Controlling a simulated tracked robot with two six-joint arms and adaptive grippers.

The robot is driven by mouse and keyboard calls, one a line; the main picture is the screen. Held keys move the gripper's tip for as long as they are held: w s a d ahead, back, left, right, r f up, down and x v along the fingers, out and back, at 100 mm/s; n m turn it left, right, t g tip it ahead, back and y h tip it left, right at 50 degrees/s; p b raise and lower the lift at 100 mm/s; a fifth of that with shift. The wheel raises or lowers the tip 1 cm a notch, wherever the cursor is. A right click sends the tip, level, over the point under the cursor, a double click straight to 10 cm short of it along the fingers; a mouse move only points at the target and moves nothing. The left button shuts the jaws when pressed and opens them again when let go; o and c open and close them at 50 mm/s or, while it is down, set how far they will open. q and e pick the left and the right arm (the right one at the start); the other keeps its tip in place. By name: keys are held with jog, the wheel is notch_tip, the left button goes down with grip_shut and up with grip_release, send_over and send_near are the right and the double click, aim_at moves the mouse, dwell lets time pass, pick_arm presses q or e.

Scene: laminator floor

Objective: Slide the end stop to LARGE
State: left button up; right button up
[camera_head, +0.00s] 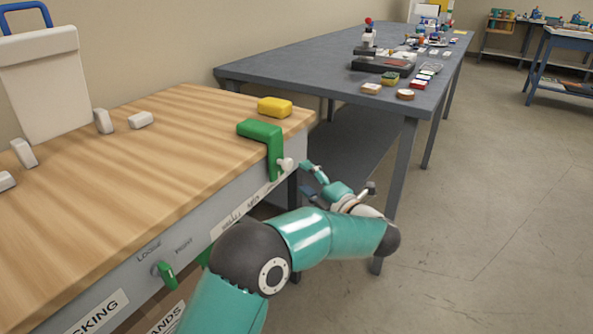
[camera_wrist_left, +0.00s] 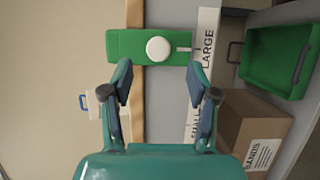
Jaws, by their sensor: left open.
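The green end stop (camera_head: 265,138) hooks over the front edge of the wooden bench near its right end. It has a white round knob (camera_head: 285,164). In the left wrist view the end stop (camera_wrist_left: 125,46) and knob (camera_wrist_left: 158,49) lie just beyond my fingertips, and a thin pointer (camera_wrist_left: 185,49) on the stop lines up with the word LARGE on the white label strip (camera_wrist_left: 207,47). My left gripper (camera_head: 308,179) is open in front of the knob, with nothing between its fingers (camera_wrist_left: 159,78); they appear apart from the knob. My right gripper is not in view.
A yellow block (camera_head: 274,107) lies on the bench (camera_head: 130,190) behind the stop. A small green lever (camera_head: 166,274) is on the bench front. A grey table (camera_head: 300,72) with many small items stands beyond. A green bin (camera_wrist_left: 270,62) and cardboard box (camera_wrist_left: 250,125) sit below.

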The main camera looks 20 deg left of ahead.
pick_arm(q)
jog(key=v, duration=0.4)
jog(key=shift+d, duration=0.1)
jog(key=shift+f, duration=0.1)
